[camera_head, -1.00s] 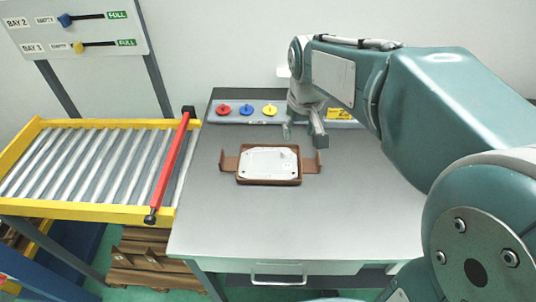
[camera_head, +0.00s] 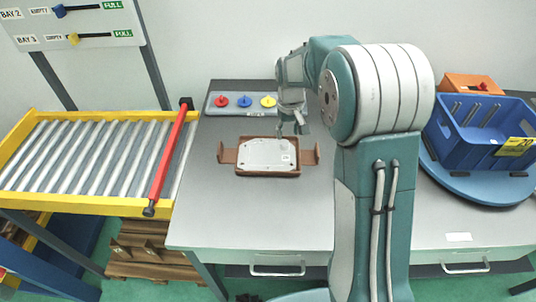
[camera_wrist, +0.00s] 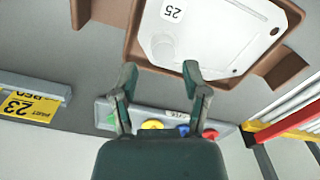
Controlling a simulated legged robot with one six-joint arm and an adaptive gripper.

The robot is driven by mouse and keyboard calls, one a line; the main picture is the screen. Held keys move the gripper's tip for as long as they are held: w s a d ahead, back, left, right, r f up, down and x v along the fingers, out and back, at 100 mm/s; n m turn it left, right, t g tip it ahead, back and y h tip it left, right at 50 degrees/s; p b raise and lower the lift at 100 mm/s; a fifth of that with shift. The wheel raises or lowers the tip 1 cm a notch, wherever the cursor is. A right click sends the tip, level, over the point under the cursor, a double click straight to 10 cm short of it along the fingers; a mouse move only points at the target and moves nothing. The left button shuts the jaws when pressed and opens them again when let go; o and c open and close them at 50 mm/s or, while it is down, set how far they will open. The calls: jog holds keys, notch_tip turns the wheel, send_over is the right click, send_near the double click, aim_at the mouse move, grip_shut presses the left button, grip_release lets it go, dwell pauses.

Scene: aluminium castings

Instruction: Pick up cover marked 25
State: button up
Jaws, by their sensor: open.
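The cover marked 25 (camera_head: 267,156) is a flat, pale plate lying in a brown open holder (camera_head: 222,155) on the grey table. In the wrist view the cover (camera_wrist: 222,32) shows the number 25 near one end, and the brown holder (camera_wrist: 289,70) frames it. My gripper (camera_head: 290,128) is above the table at the back edge of the holder.
A panel with red, blue and yellow knobs (camera_head: 245,101) lies behind the holder. A roller conveyor (camera_head: 85,165) with a red bar (camera_head: 168,160) adjoins at left. A blue bin (camera_head: 480,135) marked 20 stands on a round blue base at right. The table front is clear.

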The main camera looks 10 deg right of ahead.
aim_at(285, 143)
jog(key=f, duration=0.6)
jog(key=shift+w+a, duration=0.25)
jog(key=shift+c, duration=0.3)
grip_shut()
